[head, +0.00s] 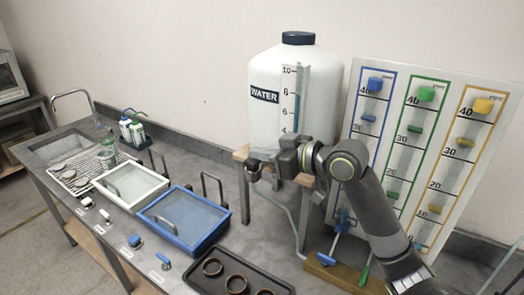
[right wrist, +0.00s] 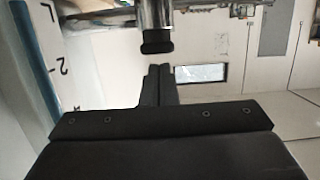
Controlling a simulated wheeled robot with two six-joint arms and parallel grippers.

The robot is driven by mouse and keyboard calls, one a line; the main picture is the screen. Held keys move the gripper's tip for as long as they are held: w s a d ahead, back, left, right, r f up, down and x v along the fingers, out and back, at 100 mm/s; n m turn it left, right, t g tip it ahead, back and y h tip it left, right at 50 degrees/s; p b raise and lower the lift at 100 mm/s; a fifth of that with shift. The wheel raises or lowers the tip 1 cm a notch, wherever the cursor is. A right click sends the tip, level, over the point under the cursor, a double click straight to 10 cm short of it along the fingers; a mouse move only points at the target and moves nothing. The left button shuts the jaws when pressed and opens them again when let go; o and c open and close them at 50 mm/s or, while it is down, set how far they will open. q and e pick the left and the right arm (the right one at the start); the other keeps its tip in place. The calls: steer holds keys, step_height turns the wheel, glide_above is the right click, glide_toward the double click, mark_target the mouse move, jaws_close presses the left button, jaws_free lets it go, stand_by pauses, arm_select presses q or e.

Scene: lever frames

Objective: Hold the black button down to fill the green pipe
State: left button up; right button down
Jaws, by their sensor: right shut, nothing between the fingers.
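The black button (right wrist: 156,46) sits on the end of a metal cylinder at the top of the right wrist view. My right gripper (right wrist: 160,68) is shut and empty, its fingertips just below the button in that picture, with a small gap showing between them. In the head view my right gripper (head: 256,170) is in front of the water tank (head: 270,120), at its wooden stand, and the button cannot be made out. The green pipe (head: 407,143) is the middle green-framed column on the board, with green markers in it. My left gripper is not in view.
Blue and yellow columns (head: 459,155) flank the green one; my right arm covers part of the board. A black tray (head: 208,285) with rings, a blue-framed box (head: 170,240) and a white-framed box (head: 112,202) lie left.

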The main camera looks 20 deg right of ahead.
steer(key=shift+f, duration=0.3)
